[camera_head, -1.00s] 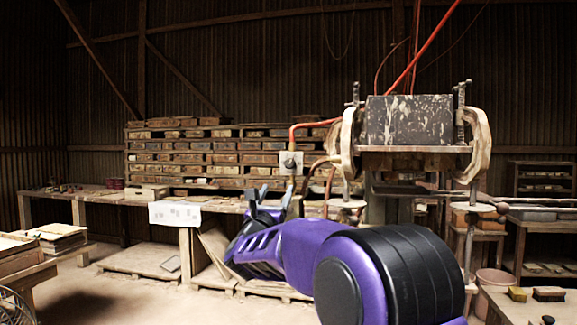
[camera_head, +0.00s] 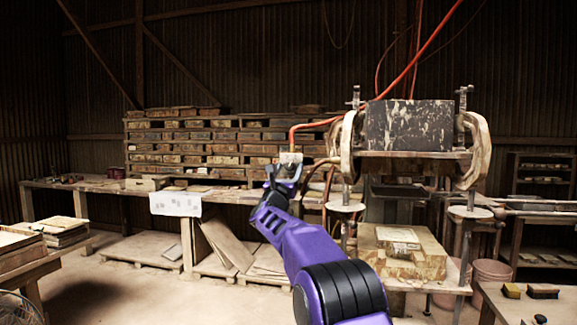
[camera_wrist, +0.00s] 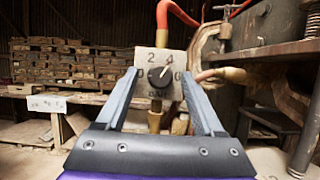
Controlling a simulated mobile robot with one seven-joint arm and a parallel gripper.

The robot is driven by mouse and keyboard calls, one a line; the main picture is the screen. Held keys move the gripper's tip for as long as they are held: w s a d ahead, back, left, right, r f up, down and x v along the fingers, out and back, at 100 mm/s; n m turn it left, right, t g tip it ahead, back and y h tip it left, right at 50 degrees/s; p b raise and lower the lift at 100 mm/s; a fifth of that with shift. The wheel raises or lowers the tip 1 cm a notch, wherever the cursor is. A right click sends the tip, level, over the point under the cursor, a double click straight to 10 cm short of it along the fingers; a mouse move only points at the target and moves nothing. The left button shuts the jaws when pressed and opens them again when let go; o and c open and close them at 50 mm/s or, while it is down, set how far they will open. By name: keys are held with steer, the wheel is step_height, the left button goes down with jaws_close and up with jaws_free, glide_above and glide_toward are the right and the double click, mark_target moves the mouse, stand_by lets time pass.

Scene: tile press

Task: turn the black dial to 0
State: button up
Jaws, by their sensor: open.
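The black dial (camera_wrist: 160,76) sits on a pale square plate (camera_wrist: 148,55) in the wrist view, marked 2, 4, 6 and 0. Its white pointer line tilts up and right, toward the 4. My gripper (camera_wrist: 159,80) is open, with one finger to the left of the dial and one to the right. No contact with the dial can be made out. In the head view my gripper (camera_head: 283,175) is in front of the plate (camera_head: 291,158) and hides the dial.
A red hose (camera_wrist: 181,12) rises above the plate and a brass fitting (camera_wrist: 155,121) hangs below it. The tile press (camera_head: 408,125) stands close on the right. A long bench (camera_head: 110,184) and stacked wooden boxes (camera_head: 190,145) are behind.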

steer(key=shift+w, duration=0.1)
jaws_close()
stand_by(0.4)
